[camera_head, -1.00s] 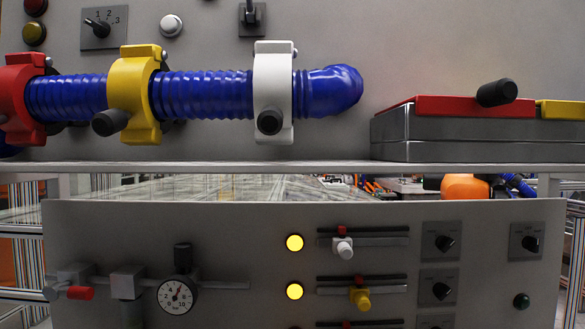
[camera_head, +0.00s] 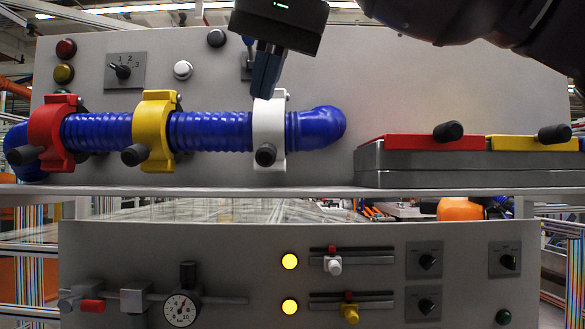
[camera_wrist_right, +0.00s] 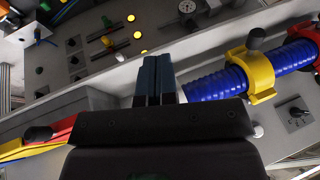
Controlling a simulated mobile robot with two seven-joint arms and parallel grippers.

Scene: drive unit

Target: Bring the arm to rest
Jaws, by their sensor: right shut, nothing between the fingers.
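My right gripper (camera_head: 264,88) comes in from the top right in the head view, its dark fingers pointing down. The fingertips appear just above or in front of the top of the white clamp (camera_head: 268,125); I cannot tell whether they touch. In the right wrist view the two fingers of my right gripper (camera_wrist_right: 154,72) lie together with nothing between them. My dark right arm (camera_head: 440,15) crosses the top right of the head view. My left gripper is not in view.
A blue corrugated hose (camera_head: 210,131) runs through the red (camera_head: 55,130), yellow (camera_head: 155,115) and white clamps. A grey box with red (camera_head: 420,142) and yellow (camera_head: 530,143) lids stands right. The lower panel (camera_head: 230,255) carries a gauge (camera_head: 180,309), yellow lamps, sliders and knobs.

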